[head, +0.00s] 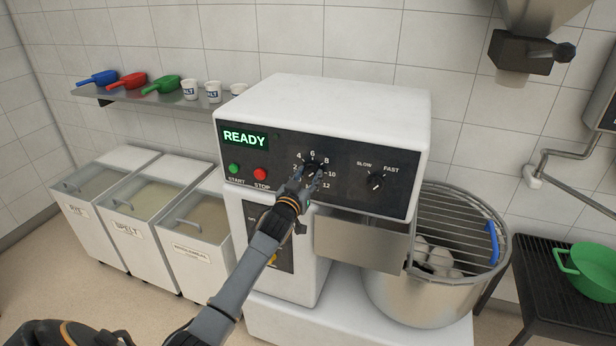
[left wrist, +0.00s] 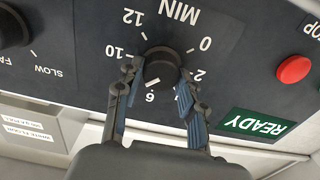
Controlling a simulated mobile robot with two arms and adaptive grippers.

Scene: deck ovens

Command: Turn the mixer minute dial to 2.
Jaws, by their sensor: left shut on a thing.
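The mixer minute dial (left wrist: 161,66) is a round black knob on the mixer's dark panel, with white numbers around it and MIN beside it. In the left wrist view the panel appears upside down. The dial's white mark points about at the 6. My left gripper (head: 307,177) is at the dial in the head view. In the left wrist view its two fingers (left wrist: 158,76) are shut on the dial, one on each side. The fingers hide some of the numbers. My right gripper is not in view.
The speed knob (head: 376,182) sits right of the dial. The green start button (head: 234,168), red stop button (head: 261,173) and READY display (head: 245,136) are left of it. The mixer bowl (head: 425,303) with a wire guard (head: 452,222) stands below right.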

